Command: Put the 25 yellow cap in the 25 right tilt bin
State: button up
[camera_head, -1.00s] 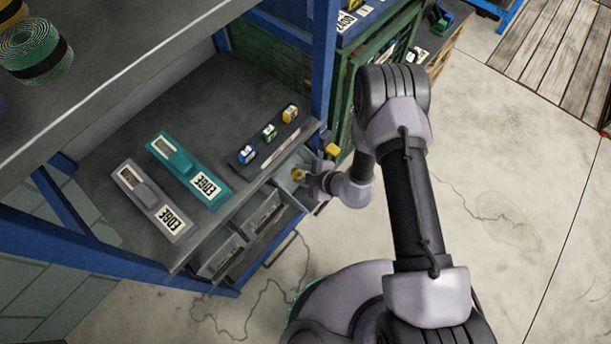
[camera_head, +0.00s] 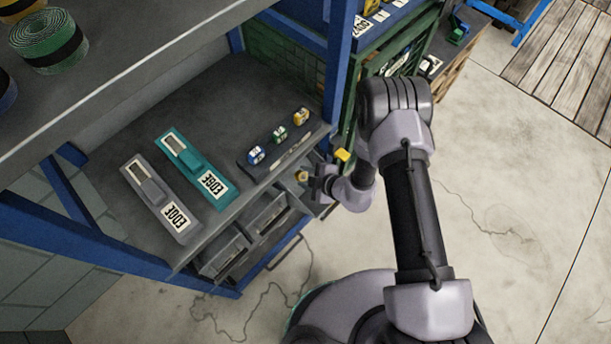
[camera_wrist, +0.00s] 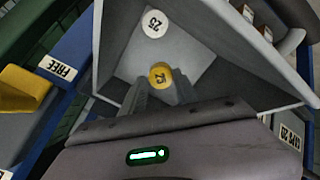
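The 25 yellow cap (camera_head: 301,176) is in the right tilt bin (camera_wrist: 190,45), at the far right of the row of bins. In the wrist view the cap (camera_wrist: 160,76) shows its number between and just past my fingertips, low in the grey bin. The bin's inner wall bears a white round 25 label (camera_wrist: 155,23). My gripper (camera_wrist: 158,88) reaches into the bin with its fingers parted on either side of the cap. In the head view my gripper (camera_head: 316,182) is right of the cap. Contact under the cap is hard to see.
More tilt bins (camera_head: 222,256) hang open to the left. A rack (camera_head: 252,176) with blue, green and yellow pieces stands on the shelf above, beside teal (camera_head: 195,170) and grey (camera_head: 160,200) EDGE tools. A yellow block (camera_head: 342,156) is near my wrist.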

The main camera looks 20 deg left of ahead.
jog(key=o, duration=0.3)
jog(key=p+v, duration=0.8)
jog(key=v, duration=0.9)
jog(key=w+a+r+n+g+y, duration=0.1)
jog(key=w+r+n, duration=0.1)
jog(key=r+n, duration=0.45)
jog(key=w+a+r+n+y, duration=0.1)
jog(key=w+a+r+n, duration=0.15)
jog(key=r, duration=0.65)
jog(key=s+d+r+n+g, duration=0.1)
jog(key=s+r+n, duration=0.1)
jog(key=r+n, duration=0.5)
jog(key=s+d+r+n+g, duration=0.1)
jog(key=s+r+n, duration=0.2)
jog(key=r+n, duration=0.35)
jog(key=s+d+r+n+t+h, duration=0.1)
jog(key=s+d+r+n+h, duration=0.2)
jog(key=d+r+n, duration=0.2)
jog(key=s+d+r+n+t+h, duration=0.2)
jog(key=d+n, duration=0.4)
jog(key=n, duration=0.4)
jog(key=s+d+r+n+t+h, duration=0.2)
jog(key=s+d+r+n+h, duration=0.1)
jog(key=r+n, duration=0.4)
jog(key=shift+s+d+r+n+h, duration=0.15)
jog(key=shift+s+d+n+h, duration=0.1)
jog(key=shift+s+d, duration=0.25)
jog(key=shift+s+d+r+n+h, duration=0.2)
jog(key=shift+s+d, duration=0.15)
jog(key=shift+d, duration=0.3)
